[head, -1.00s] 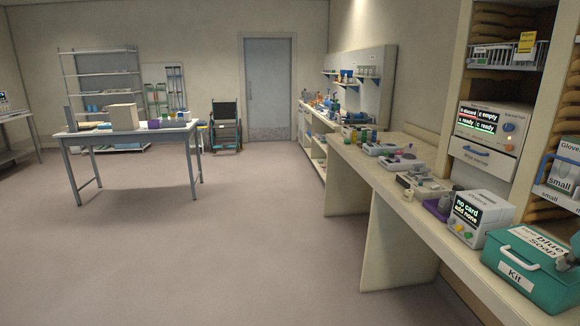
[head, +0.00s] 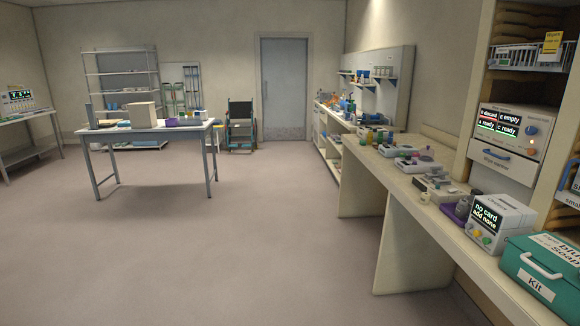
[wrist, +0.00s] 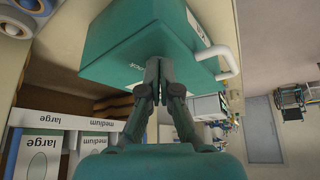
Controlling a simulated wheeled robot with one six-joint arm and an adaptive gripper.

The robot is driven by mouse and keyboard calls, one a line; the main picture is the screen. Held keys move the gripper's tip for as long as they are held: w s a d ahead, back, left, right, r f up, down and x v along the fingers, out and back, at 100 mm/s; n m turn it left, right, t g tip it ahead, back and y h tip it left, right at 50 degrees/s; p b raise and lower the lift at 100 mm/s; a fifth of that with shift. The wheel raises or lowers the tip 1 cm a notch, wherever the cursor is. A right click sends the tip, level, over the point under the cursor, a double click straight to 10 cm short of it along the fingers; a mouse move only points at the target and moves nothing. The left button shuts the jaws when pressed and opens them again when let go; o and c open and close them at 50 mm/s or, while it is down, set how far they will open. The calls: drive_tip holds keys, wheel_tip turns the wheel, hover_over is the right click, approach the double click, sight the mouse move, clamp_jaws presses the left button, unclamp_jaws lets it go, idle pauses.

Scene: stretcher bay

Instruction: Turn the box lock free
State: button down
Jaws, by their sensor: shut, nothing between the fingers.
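A green box (head: 518,266) labelled "Kit" stands on the counter at the lower right of the head view, cut off by the picture edge. It has a white handle on its front. In the wrist view, which looks upside down, the green box (wrist: 125,40) fills the top, with its white handle (wrist: 222,55) at the right. My gripper (wrist: 158,64) is shut and empty, its fingertips overlapping the box's near side; I cannot tell whether they touch. Small lettering on that side is partly behind the fingers. I cannot make out a lock.
A white device reading "no card, add none" (head: 498,222) stands left of the box. Another screen device (head: 508,130) sits in the shelving behind. Small apparatus (head: 410,163) lines the counter (head: 395,180) farther along.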

drive_tip(key=shift+s+d, duration=0.25)
drive_tip(key=shift+d, duration=0.5)
idle(0.3)
drive_tip(key=shift+s, duration=0.1)
drive_tip(key=shift+s, duration=0.3)
wheel_tip(320, 180, up, 6)
idle(0.6)
drive_tip(key=shift+a, duration=0.1)
drive_tip(key=shift+w+a+f, duration=0.25)
drive_tip(key=shift+a+f, duration=0.1)
drive_tip(key=shift+f, duration=0.65)
drive_tip(key=shift+w+a+f, duration=0.3)
drive_tip(key=shift+a+f, duration=0.05)
drive_tip(key=shift+f, duration=0.65)
drive_tip(key=shift+w+a+f, duration=0.25)
drive_tip(key=shift+a+f, duration=0.1)
drive_tip(key=shift+f, duration=0.65)
